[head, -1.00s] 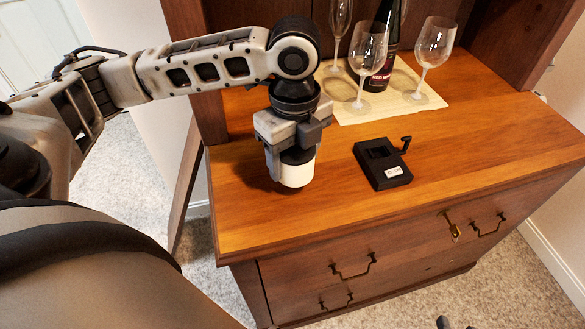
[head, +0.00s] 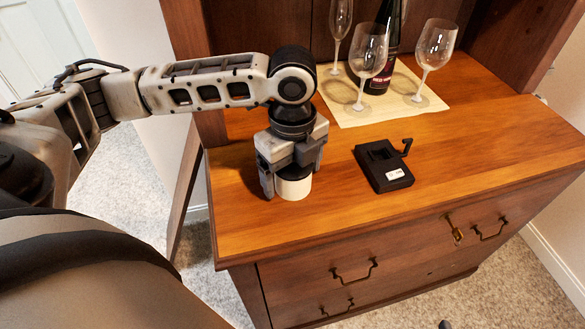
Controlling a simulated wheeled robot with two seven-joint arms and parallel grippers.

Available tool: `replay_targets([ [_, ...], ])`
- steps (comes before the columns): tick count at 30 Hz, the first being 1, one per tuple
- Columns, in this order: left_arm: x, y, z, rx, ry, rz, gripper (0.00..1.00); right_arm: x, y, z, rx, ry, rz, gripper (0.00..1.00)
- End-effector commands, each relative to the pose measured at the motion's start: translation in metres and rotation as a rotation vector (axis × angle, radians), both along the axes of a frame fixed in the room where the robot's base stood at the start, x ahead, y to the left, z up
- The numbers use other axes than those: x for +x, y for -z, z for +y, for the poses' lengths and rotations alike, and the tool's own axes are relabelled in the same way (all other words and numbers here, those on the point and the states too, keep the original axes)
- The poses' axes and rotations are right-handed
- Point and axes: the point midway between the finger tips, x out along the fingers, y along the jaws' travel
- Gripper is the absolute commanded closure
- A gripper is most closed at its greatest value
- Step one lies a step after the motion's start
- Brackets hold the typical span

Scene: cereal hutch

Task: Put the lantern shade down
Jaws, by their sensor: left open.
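The lantern shade, which I take to be the white cylinder (head: 294,187), stands upright on the wooden top of the hutch (head: 345,215), near its left end. My left gripper (head: 291,180) points straight down over it, with its fingers apart on either side. The upper part of the white cylinder is hidden by the gripper. A black device with a small crank-like arm and a white label (head: 384,168) lies on the top to the right of the gripper. My right gripper is not clearly in view.
Behind, a pale mat (head: 400,112) holds a dark bottle (head: 382,79) and several stemmed glasses, one being the right wine glass (head: 435,45). The hutch's side panel rises at back left. The top's front and right are clear. A drawer front (head: 355,270) lies below.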

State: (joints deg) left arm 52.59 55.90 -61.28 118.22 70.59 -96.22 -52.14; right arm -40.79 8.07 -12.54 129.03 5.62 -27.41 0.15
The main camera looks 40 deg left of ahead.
Motion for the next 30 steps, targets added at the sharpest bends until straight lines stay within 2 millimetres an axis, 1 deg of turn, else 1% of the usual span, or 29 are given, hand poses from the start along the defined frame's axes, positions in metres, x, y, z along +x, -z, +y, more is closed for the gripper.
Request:
replay_targets([
  [3,0.000,-0.003,0.000,-0.001,0.001,-0.002,0.17,0.000,0.003,0.000,0.000,0.000,0.001,0.64],
  [5,0.000,-0.011,0.000,0.000,0.000,-0.001,0.17,0.000,-0.001,0.000,0.000,0.000,0.002,0.64],
  [8,0.001,-0.028,0.000,-0.001,0.000,-0.004,0.17,-0.001,-0.005,0.000,0.000,0.000,0.004,0.64],
  [15,0.001,-0.081,-0.001,-0.002,0.001,-0.005,0.17,-0.004,-0.007,0.000,0.001,0.001,0.027,0.64],
  [18,0.001,-0.099,-0.001,-0.001,0.000,-0.003,0.17,-0.004,-0.009,-0.001,0.001,0.002,0.031,0.64],
  [21,0.000,-0.112,-0.001,-0.001,0.000,-0.002,0.17,-0.003,-0.010,-0.001,0.002,0.005,0.032,0.64],
  [25,0.000,-0.122,0.000,-0.001,0.000,-0.001,0.17,-0.002,-0.009,-0.001,0.002,0.008,0.036,0.64],
  [30,0.000,-0.124,0.000,-0.001,-0.001,0.000,0.17,-0.001,-0.009,-0.001,0.003,0.009,0.034,0.64],
])
